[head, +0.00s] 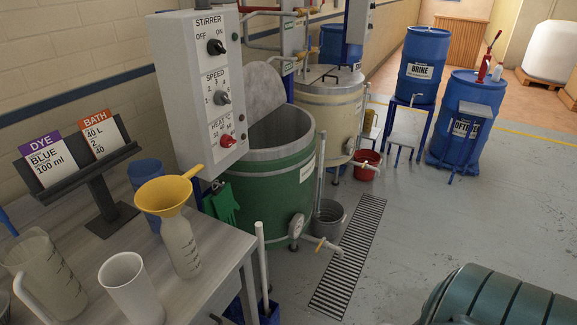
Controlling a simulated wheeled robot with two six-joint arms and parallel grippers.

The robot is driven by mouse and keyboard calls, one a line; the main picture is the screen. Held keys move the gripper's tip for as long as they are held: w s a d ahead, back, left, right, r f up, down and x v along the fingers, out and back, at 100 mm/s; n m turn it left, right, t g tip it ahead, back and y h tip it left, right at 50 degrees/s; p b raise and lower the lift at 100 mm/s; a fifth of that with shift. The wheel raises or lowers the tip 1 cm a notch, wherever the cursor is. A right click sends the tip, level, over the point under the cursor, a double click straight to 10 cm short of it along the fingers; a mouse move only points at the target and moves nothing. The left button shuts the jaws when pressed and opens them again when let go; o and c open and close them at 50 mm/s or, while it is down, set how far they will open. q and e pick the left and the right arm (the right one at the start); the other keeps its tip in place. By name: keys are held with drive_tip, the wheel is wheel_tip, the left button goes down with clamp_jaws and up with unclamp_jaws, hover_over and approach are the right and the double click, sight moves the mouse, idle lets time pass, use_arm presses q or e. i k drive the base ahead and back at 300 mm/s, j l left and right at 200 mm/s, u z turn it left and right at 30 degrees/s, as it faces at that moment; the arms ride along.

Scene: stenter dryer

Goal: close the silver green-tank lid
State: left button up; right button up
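The green tank (262,188) stands on the floor near the middle of the head view, behind the stirrer control box. Its silver lid (263,88) is open and stands nearly upright at the tank's back left. The tank's grey rim (283,151) shows, and its opening faces up. The control box hides the tank's left side. Neither of my grippers shows in this view.
A stirrer control box (206,90) stands in front of the tank. The table (215,265) holds a funnel bottle (179,240), a white cup (130,286) and a jug (45,270). A cream tank (333,108) stands behind.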

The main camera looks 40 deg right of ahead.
sight(264, 91)
drive_tip(key=i+l+z, duration=0.4)
drive_tip(key=l, duration=0.2)
drive_tip(key=i+l+z, duration=0.4)
drive_tip(key=l+u, duration=0.3)
drive_tip(key=u, duration=0.15)
drive_tip(key=l+u, duration=0.25)
drive_tip(key=u, duration=0.2)
drive_tip(key=l+u, duration=0.3)
drive_tip(key=u, duration=0.15)
drive_tip(key=k+l+u, duration=0.15)
drive_tip(key=u, duration=0.3)
drive_tip(key=l, duration=0.1)
